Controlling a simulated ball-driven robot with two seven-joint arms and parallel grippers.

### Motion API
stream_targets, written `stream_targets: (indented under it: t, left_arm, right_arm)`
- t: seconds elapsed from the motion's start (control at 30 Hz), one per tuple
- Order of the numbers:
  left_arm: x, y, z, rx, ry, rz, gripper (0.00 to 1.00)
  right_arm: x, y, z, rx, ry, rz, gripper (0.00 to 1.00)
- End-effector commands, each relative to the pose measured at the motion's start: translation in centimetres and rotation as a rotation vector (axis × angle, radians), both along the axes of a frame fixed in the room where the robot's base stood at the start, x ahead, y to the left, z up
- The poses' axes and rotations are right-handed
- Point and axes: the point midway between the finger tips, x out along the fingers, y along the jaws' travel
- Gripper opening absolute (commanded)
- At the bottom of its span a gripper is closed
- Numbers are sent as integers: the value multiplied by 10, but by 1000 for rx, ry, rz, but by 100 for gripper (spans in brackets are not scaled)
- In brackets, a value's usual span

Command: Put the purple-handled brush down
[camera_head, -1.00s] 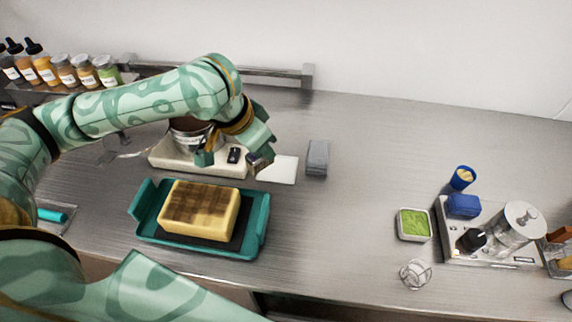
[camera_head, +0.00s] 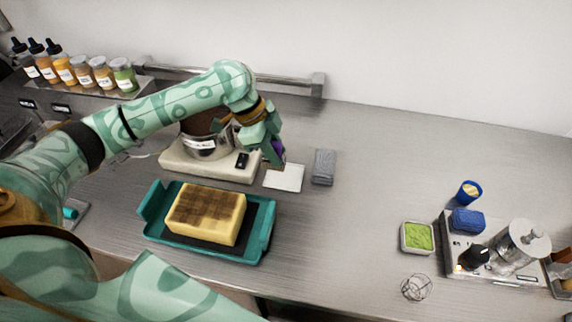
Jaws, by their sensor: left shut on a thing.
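The purple-handled brush (camera_head: 277,147) shows only as a small patch of purple at the fingers of my left gripper (camera_head: 273,155). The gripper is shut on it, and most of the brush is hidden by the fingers. The gripper is over the far side of a white square mat (camera_head: 284,178) on the steel counter; I cannot tell whether the brush touches the mat. My right gripper is not in view.
A scale with a steel pot (camera_head: 207,146) stands left of the gripper. A folded grey cloth (camera_head: 323,167) lies right of the mat. A teal tray (camera_head: 152,209) with a browned loaf block is in front. The middle of the counter (camera_head: 370,190) is clear.

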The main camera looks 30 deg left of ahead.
Motion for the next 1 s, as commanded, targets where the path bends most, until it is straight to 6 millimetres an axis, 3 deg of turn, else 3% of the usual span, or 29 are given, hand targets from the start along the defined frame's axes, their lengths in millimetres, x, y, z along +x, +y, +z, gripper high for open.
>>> stream_targets:
  t: [0.03,0.1,0.23,0.47,0.63,1.0]
  left_arm:
    - [8,-2,-16,-3,4,1,8]
    - [19,-3,-30,-2,3,1,8]
    - [34,-4,-46,-1,3,2,8]
    - [46,-6,-60,0,1,1,8]
    - [45,-5,-87,1,2,1,8]
    - [45,-5,-91,2,0,1,8]
  right_arm:
    - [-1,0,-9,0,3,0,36]
    - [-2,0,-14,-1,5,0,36]
    - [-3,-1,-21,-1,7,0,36]
    - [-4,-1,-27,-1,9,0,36]
    - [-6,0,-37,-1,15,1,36]
    - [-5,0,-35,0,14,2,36]
